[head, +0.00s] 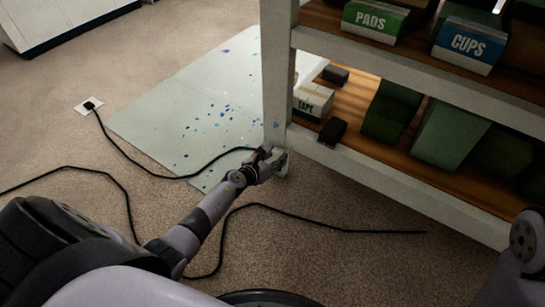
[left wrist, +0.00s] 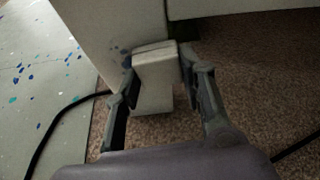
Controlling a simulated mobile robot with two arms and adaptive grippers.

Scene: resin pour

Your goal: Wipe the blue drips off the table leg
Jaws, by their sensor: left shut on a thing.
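The pale leg (head: 277,75) is the upright of a shelving unit. In the left wrist view the leg (left wrist: 110,35) stands just beyond my fingers. My left gripper (head: 272,157) is low at the foot of the leg. In the wrist view my left gripper (left wrist: 157,75) is shut on a white block-like pad (left wrist: 155,72), which is against or very near the leg; I cannot tell if they touch. A small bluish mark (left wrist: 124,51) shows on the leg left of the pad. The pad hides part of the leg. My right gripper is out of view.
A pale sheet (head: 150,110) with blue and teal spots lies on the carpet left of the leg. Black cables (head: 125,140) cross the floor near my left arm. The shelves hold a TAPE box (head: 313,101), PADS box (head: 374,22) and CUPS box (head: 467,45).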

